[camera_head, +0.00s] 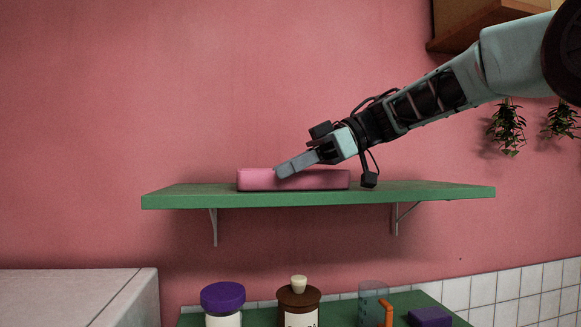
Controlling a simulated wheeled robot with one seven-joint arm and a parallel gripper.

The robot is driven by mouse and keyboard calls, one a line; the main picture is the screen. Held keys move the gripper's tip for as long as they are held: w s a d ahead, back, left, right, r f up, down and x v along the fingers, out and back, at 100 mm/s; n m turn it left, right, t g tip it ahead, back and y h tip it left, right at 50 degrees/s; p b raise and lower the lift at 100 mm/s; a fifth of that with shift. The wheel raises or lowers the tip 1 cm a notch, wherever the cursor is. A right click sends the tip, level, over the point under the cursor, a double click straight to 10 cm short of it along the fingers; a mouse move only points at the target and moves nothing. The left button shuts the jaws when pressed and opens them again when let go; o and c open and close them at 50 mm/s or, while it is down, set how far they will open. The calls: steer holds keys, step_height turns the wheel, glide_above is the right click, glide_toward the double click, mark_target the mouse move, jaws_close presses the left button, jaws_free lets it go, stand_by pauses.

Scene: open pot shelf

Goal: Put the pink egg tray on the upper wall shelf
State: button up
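The pink egg tray (315,181) rests flat on the green upper wall shelf (420,190), a little left of its middle. My gripper (285,171) reaches in from the right, with its fingers in front of the tray's front side and upper edge. The near finger overlaps the tray in the picture. The other finger is hidden, so I cannot tell whether the fingers touch or grip the tray.
A wooden cabinet (465,22) and hanging plants (507,125) are at upper right. Both shelf ends are clear.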

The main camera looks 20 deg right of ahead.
steer(key=b+v, duration=0.3)
steer(key=v, duration=0.7)
steer(key=shift+d+r, duration=0.15)
steer(key=shift+d, duration=0.15)
steer(key=shift+s+d+r, duration=0.2)
steer(key=shift+d+r, duration=0.15)
steer(key=shift+d, duration=0.25)
